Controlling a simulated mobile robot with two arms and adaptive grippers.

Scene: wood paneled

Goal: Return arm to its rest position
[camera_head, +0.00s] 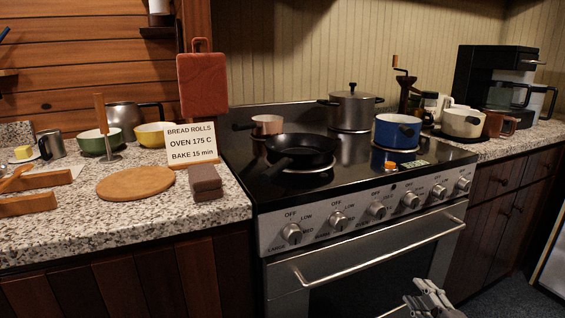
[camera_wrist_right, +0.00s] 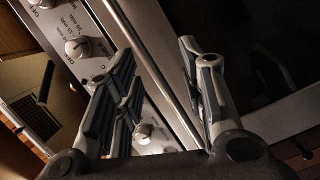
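My right gripper (camera_head: 432,300) shows at the bottom edge of the head view, low in front of the oven door (camera_head: 345,292). In the right wrist view its fingers (camera_wrist_right: 160,95) stand apart with a clear gap and nothing between them, so it is open and empty. The oven handle bar (camera_wrist_right: 150,62) and the control knobs (camera_wrist_right: 78,47) show behind the fingers in that view. Whether the fingers touch the door cannot be told. The rest of my right arm is out of the head view. My left gripper is in neither view.
The stove (camera_head: 350,172) holds a black frying pan (camera_head: 300,149), a copper pan (camera_head: 267,124), a steel pot (camera_head: 351,108) and a blue pot (camera_head: 396,131). The oven handle (camera_head: 385,250) juts out at the front. The left counter (camera_head: 120,222) carries a round board (camera_head: 136,183) and a sign (camera_head: 192,144).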

